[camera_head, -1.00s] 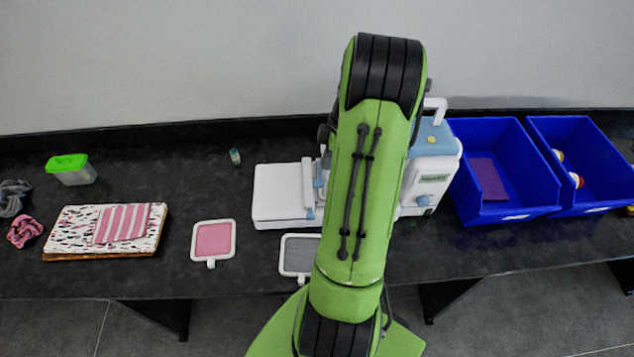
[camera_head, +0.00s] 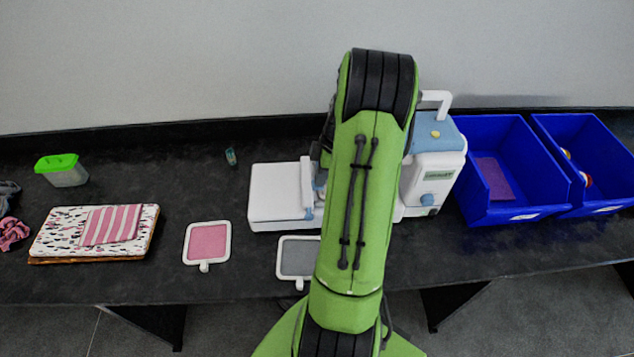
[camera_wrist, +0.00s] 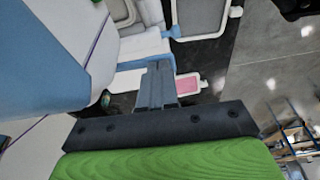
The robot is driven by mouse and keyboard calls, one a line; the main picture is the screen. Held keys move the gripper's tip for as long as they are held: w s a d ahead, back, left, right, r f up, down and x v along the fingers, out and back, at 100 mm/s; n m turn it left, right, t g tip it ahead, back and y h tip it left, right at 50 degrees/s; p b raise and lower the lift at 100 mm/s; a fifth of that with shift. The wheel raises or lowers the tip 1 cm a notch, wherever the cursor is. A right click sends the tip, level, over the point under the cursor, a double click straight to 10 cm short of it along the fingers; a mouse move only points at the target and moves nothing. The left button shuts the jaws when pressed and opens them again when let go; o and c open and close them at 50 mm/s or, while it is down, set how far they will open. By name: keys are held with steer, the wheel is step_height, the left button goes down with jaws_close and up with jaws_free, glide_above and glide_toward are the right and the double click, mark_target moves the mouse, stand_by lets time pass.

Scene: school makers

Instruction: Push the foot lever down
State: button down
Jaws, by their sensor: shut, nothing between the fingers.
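A white and light-blue sewing machine (camera_head: 435,165) stands on the dark table, its middle hidden behind my green arm in the head view. Its flat white bed (camera_head: 278,192) reaches out to the left, with a white and blue upright part (camera_head: 308,185) beside the arm. In the wrist view the machine's blue and white body (camera_wrist: 45,65) fills the left side. My gripper (camera_wrist: 158,68) points at the machine's blue and white parts, its grey fingers together and empty. I cannot make out the foot lever clearly, nor whether the fingers touch anything.
A grey-filled hoop frame (camera_head: 298,258) and a pink one (camera_head: 207,243) lie in front. Two blue bins (camera_head: 490,215) stand right of the machine. A patterned stack (camera_head: 60,240) and a green-lidded box (camera_head: 62,170) are at left. Bare table lies between them.

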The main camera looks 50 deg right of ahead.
steer(key=f+b, duration=0.1)
steer(key=f, duration=0.1)
steer(key=shift+s+a+f+b, duration=0.2)
steer(key=shift+a+f+b, duration=0.1)
steer(key=shift+f+b, duration=0.1)
steer(key=shift+w+d, duration=0.15)
steer(key=shift+s+d+r+p, duration=0.25)
steer(key=shift+s+d+r, duration=0.2)
steer(key=shift+s+d, duration=0.15)
steer(key=shift+s+d+r+p, duration=0.25)
steer(key=shift+s+d+r, duration=0.15)
steer(key=shift+s+d, duration=0.15)
